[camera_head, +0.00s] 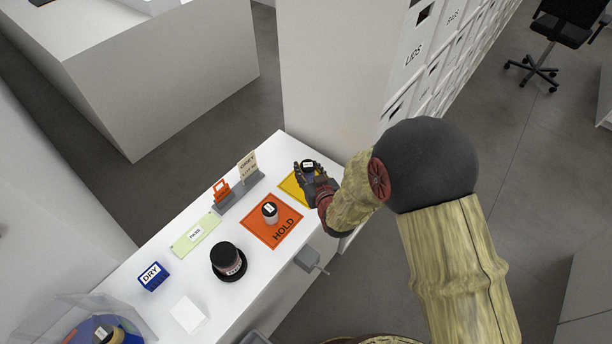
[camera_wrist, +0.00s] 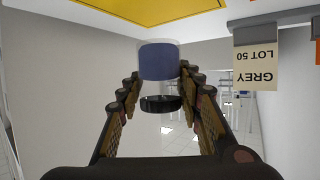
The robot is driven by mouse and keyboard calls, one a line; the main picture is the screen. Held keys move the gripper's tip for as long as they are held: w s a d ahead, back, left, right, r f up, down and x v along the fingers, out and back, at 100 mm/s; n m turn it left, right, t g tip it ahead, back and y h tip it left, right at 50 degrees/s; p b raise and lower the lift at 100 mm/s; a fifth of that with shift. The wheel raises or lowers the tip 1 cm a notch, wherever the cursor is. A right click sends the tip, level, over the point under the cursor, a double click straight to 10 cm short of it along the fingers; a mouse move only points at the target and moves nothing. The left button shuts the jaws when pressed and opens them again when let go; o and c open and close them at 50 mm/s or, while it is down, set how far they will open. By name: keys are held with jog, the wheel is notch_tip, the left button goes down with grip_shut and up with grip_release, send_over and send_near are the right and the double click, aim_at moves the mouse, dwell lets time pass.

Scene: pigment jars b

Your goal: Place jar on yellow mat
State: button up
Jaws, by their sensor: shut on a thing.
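My gripper (camera_head: 318,185) is at the far right end of the white counter, over the yellow mat (camera_head: 291,187). It is shut on a jar with a black lid (camera_head: 308,164). In the wrist view the jar (camera_wrist: 159,62) shows blue contents and its dark lid between the two fingers (camera_wrist: 158,100). The yellow mat (camera_wrist: 150,8) lies beyond the jar's base in that view. A strip of counter shows between them, but I cannot tell whether the jar touches the mat. The gripper hides part of the mat in the head view.
An orange HOLD mat (camera_head: 262,232) bearing a white-labelled jar (camera_head: 269,212) lies beside the yellow mat. A grey stand with a GREY LOT 50 card (camera_wrist: 256,68) is close by. A black hat-shaped object (camera_head: 228,262) and a blue DRY block (camera_head: 154,276) stand farther left.

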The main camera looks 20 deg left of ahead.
jog(key=shift+w+a+f, duration=0.3)
jog(key=shift+w+f, duration=0.25)
jog(key=shift+f, duration=0.2)
jog(key=shift+w+a+f, duration=0.3)
jog(key=shift+w+f, duration=0.25)
jog(key=shift+f, duration=0.2)
notch_tip(320, 180, down, 3)
jog(key=shift+r+b, duration=0.1)
jog(key=shift+b, duration=0.5)
jog(key=o, duration=1.2)
